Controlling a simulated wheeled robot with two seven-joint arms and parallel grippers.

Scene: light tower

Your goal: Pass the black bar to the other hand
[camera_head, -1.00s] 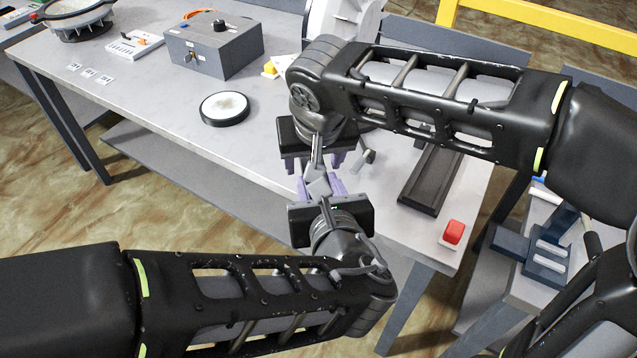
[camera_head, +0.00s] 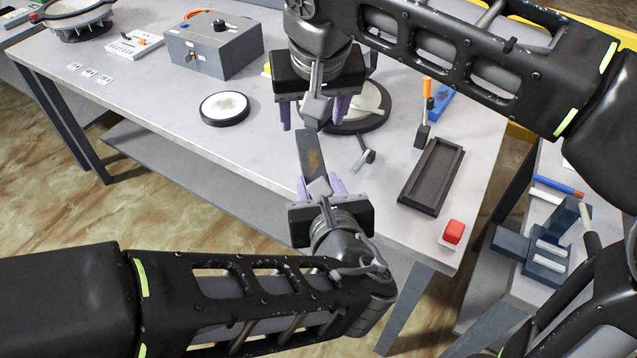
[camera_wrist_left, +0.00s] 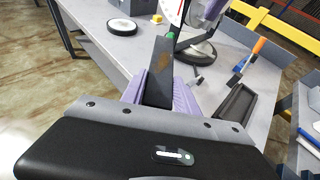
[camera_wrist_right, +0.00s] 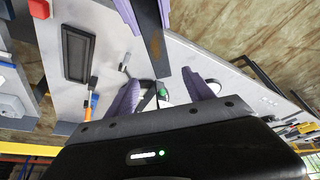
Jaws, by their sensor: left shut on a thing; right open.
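The black bar (camera_head: 310,158) is a dark flat strip with a brownish worn patch. My left gripper (camera_head: 322,187) is shut on its lower end, and the bar points up and away from it. In the left wrist view the bar (camera_wrist_left: 160,72) stands between the purple fingers (camera_wrist_left: 160,92). My right gripper (camera_head: 312,115) is open and empty, just beyond the bar's free end and apart from it. In the right wrist view the bar (camera_wrist_right: 152,40) shows ahead of the spread purple fingers (camera_wrist_right: 160,92), with the left gripper's fingers on it.
A black tray (camera_head: 432,178) and a red button (camera_head: 452,233) are on the table's right side. A screwdriver with an orange handle (camera_head: 427,95) stands behind the tray. A round white disc (camera_head: 224,108) and a grey box (camera_head: 213,45) are to the left. A round black base (camera_head: 372,110) stands behind the right gripper.

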